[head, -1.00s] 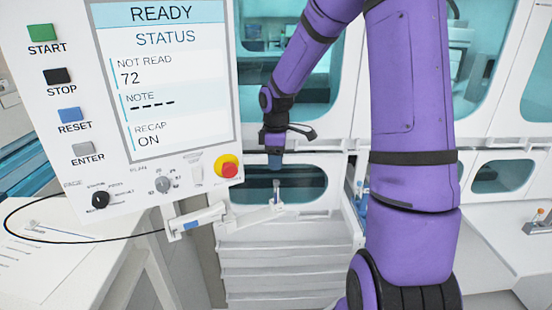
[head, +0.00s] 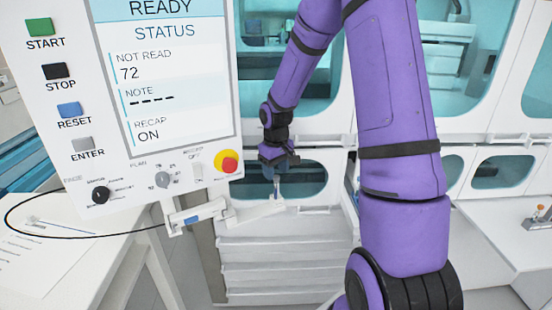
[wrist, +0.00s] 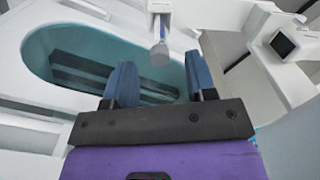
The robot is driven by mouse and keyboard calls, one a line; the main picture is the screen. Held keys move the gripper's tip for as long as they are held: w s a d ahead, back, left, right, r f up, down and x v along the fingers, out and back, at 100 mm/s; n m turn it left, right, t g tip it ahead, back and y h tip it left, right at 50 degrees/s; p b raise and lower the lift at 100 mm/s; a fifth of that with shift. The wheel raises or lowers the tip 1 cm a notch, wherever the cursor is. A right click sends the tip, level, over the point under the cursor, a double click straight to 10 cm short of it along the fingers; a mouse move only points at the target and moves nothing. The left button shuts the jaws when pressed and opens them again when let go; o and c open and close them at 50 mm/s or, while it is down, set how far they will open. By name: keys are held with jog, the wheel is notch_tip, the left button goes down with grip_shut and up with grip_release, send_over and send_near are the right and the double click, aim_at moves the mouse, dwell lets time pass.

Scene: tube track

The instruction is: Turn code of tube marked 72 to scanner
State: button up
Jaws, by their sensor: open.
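My gripper (head: 279,172) points down above a white track at the front of the machine. Its two blue fingers are open and empty in the wrist view (wrist: 161,72). A capped tube (wrist: 159,50) stands on the track just beyond the gap between the fingers, apart from both. In the head view the tube (head: 276,188) is small, just below the gripper. I cannot read a number or code on it. A small dark square window (wrist: 283,44) on a white mount at right may be the scanner; I cannot tell.
The control panel (head: 165,100) at left reads READY, NOT READ 72, RECAP ON. A red stop button (head: 229,165) is close left of the gripper. The white track (head: 250,213) runs below. Another rack (head: 540,225) stands far right.

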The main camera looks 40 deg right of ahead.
aim_at(276, 176)
jog(key=shift+f, duration=2.55)
grip_shut()
jog(key=c, duration=0.8)
grip_release()
jog(key=shift+r, duration=0.3)
